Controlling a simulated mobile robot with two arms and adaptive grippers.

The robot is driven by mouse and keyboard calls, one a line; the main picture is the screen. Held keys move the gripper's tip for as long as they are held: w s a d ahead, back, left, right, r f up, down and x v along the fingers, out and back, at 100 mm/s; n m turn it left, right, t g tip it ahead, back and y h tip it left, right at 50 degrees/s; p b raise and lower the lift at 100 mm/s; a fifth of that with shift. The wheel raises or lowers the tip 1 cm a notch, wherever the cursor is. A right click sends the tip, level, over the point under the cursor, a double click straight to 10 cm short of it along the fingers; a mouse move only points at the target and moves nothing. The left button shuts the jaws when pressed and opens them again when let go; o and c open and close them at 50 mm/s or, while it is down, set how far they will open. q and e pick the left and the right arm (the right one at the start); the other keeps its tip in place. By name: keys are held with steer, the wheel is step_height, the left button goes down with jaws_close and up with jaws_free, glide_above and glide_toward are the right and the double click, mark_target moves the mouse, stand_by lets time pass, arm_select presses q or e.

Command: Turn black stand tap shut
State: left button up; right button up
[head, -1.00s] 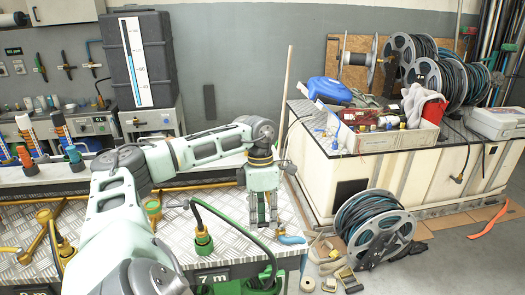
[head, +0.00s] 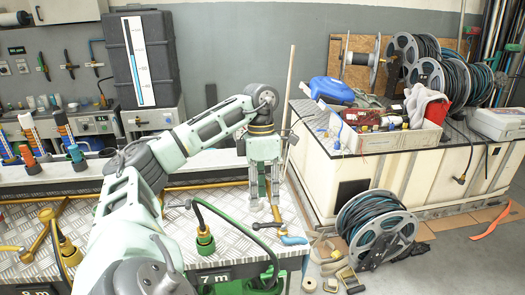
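My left gripper (head: 264,202) points straight down above the right end of the checker-plate bench. Its fingers are apart with nothing visible between them. Just below its fingertips is a black lever (head: 266,225), beside a blue fitting (head: 293,240) at the bench's front right corner. Another black lever (head: 178,206) shows left of a green hose with a yellow-green fitting (head: 205,241). I cannot tell for sure which lever belongs to the black stand tap. My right gripper is not in view.
The checker-plate bench (head: 225,218) carries yellow pipes (head: 52,235) at left. A hose reel (head: 376,230) stands on the floor at right, near a cream tank (head: 400,175) with an open box (head: 395,141) on it. A tall pole (head: 288,100) stands behind my gripper.

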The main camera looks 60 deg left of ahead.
arm_select(q)
steer(key=shift+w+a+r, duration=0.1)
steer(key=shift+a+r, duration=0.1)
steer(key=shift+r, duration=0.85)
steer(key=shift+w+a+r, duration=0.1)
steer(key=shift+a+r, duration=0.1)
steer(key=shift+r, duration=0.85)
